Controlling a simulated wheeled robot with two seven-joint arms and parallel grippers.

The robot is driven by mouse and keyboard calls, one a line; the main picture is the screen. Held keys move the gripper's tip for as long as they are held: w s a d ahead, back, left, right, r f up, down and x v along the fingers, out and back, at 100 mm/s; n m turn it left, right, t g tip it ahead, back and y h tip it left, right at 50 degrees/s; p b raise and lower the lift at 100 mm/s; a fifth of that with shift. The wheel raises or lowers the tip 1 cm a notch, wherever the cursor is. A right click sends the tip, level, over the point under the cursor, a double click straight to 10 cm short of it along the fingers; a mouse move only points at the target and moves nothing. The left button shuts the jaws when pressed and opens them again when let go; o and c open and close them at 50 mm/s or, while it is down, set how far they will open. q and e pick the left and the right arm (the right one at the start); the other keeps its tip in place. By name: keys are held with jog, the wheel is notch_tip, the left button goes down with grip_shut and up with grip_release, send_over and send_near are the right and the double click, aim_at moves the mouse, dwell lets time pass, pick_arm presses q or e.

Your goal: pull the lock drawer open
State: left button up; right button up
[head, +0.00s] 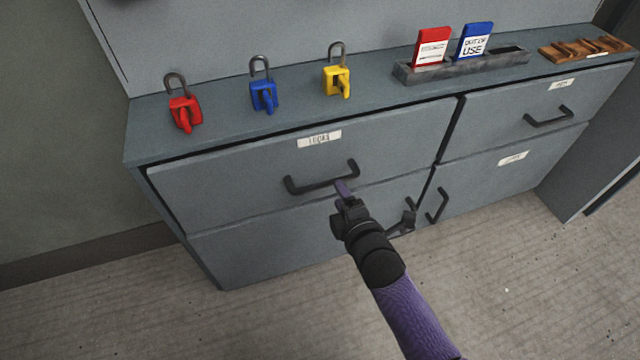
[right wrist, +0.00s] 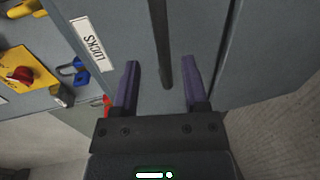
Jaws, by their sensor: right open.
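The lock drawer (head: 240,185) is the wide upper left drawer of the grey cabinet, with a white label reading LOCKS (head: 319,139). Its front looks flush with the cabinet, so it appears shut. Its dark bar handle (head: 304,187) also shows in the right wrist view (right wrist: 160,45), running between the two purple fingers. My right gripper (head: 342,188) is open at the right part of the handle, with a finger on each side of the bar in the wrist view (right wrist: 160,68). I cannot tell whether either finger touches it. My left gripper is not in view.
Red (head: 184,110), blue (head: 263,93) and yellow (head: 337,79) padlocks stand on the cabinet top (head: 215,108). A grey holder (head: 500,65) with red and blue tags and a wooden rack (head: 585,48) are farther right. The floor (head: 270,315) in front is clear.

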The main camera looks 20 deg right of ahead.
aim_at(331, 180)
jog(key=w, duration=0.1)
jog(key=w+f+b, duration=0.1)
jog(key=w, duration=0.1)
jog(key=w+b, duration=0.1)
jog(key=shift+w+f, duration=0.35)
jog(key=shift+f, duration=0.05)
jog(key=shift+w+r+b, duration=0.15)
jog(key=shift+w+b, duration=0.2)
jog(key=shift+w, duration=0.05)
jog(key=shift+a, duration=0.1)
jog(key=c, duration=0.6)
grip_shut()
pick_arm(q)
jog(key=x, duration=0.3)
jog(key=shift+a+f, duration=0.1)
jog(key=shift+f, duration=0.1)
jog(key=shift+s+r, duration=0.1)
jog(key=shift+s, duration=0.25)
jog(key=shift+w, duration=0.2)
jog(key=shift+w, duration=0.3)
